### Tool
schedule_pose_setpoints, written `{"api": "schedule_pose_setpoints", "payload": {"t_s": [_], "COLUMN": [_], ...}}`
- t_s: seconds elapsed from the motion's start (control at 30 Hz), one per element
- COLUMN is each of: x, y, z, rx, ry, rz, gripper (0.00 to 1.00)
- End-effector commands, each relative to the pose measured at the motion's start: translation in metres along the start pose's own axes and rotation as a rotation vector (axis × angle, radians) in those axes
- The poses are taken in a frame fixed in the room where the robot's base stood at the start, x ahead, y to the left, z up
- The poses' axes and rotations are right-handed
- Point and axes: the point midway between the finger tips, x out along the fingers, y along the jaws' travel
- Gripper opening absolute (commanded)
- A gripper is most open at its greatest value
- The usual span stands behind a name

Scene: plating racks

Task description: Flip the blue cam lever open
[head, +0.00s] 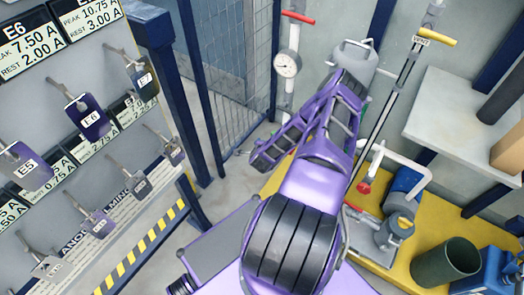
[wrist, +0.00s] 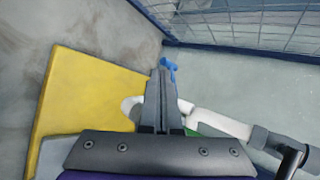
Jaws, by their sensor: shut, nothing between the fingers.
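In the wrist view, a small blue piece (wrist: 170,67), which looks like the cam lever, shows just beyond the tips of my gripper (wrist: 164,76). The two grey fingers are shut together with nothing between them. The fingertips overlap the lower part of the blue piece in the picture; I cannot tell whether they touch it. A white curved pipe (wrist: 205,121) passes behind the fingers and shows on both sides. What the lever is mounted on is mostly hidden by the fingers. In the head view I cannot make out the lever or the fingertips past my purple arm.
A yellow platform (wrist: 85,85) lies left in the wrist view. The head view shows a pressure gauge (head: 287,64), a red-handled valve (head: 298,17), a mesh fence (head: 230,75), a blue pump (head: 403,190), a dark bucket (head: 447,262) and a rack panel (head: 100,55) with hanging tags.

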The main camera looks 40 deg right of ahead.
Motion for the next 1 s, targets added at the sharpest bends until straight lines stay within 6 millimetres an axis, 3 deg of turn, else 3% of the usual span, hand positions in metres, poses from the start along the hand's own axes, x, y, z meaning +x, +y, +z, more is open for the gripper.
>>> {"api": "schedule_pose_setpoints", "payload": {"t_s": [0.4,1.0], "x": [-0.004,0.003], "y": [0.006,0.009], "z": [-0.013,-0.013], "rx": [0.001,-0.001], "ry": [0.001,-0.001], "rz": [0.000,-0.001], "gripper": [0.00,0.00]}}
